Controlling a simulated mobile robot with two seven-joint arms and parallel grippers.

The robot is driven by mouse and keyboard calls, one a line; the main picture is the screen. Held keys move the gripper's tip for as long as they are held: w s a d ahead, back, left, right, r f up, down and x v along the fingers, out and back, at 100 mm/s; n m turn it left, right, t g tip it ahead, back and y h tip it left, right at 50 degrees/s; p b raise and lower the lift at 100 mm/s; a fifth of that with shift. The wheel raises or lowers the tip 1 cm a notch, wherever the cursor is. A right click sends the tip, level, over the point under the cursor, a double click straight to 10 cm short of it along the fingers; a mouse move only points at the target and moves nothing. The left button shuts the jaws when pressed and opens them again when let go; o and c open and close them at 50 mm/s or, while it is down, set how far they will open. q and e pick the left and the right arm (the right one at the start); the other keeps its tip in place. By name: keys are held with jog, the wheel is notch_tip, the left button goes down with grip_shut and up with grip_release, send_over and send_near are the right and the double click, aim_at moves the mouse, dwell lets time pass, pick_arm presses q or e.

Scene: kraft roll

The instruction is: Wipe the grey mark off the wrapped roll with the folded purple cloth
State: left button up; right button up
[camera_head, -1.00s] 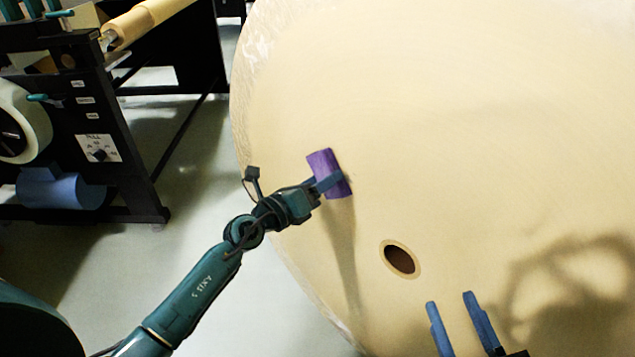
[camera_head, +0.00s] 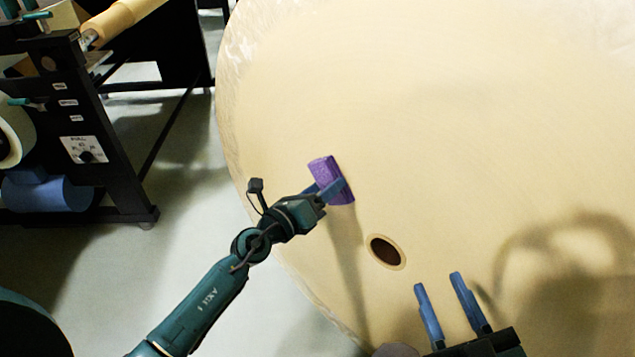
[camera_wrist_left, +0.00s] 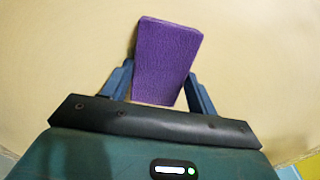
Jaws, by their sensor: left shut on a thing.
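The large wrapped roll (camera_head: 420,140) fills the right of the head view, its pale tan end face towards me. The folded purple cloth (camera_head: 326,172) is at the left part of that face. My left gripper (camera_head: 332,190) is shut on the cloth. In the left wrist view the cloth (camera_wrist_left: 168,50) stands out between the fingers (camera_wrist_left: 160,75), with the roll face (camera_wrist_left: 260,60) behind. I cannot tell whether it touches the roll. No clear grey mark shows. My right gripper (camera_head: 438,282) is open and empty, in front of the lower face.
A dark core hole (camera_head: 386,252) with a rim sits in the roll face, right of and below the cloth. A black machine frame (camera_head: 120,170) with a blue roll (camera_head: 48,195) stands at the left. Bare grey floor (camera_head: 190,180) lies between. Shadows fall on the lower right face.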

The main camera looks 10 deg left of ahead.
pick_arm(q)
jog(key=d, duration=0.1)
jog(key=s+d+p, duration=0.1)
jog(key=shift+s+d, duration=0.15)
jog(key=shift+d, duration=0.2)
jog(key=shift+a, duration=0.1)
jog(key=w+a, duration=0.1)
jog(key=w+a+b, duration=0.1)
jog(key=a, duration=0.1)
jog(key=shift+a+r, duration=0.15)
jog(key=a, duration=0.1)
jog(key=w+a, duration=0.1)
jog(key=a+b, duration=0.1)
jog(key=shift+w+a, duration=0.1)
jog(key=shift+w, duration=0.25)
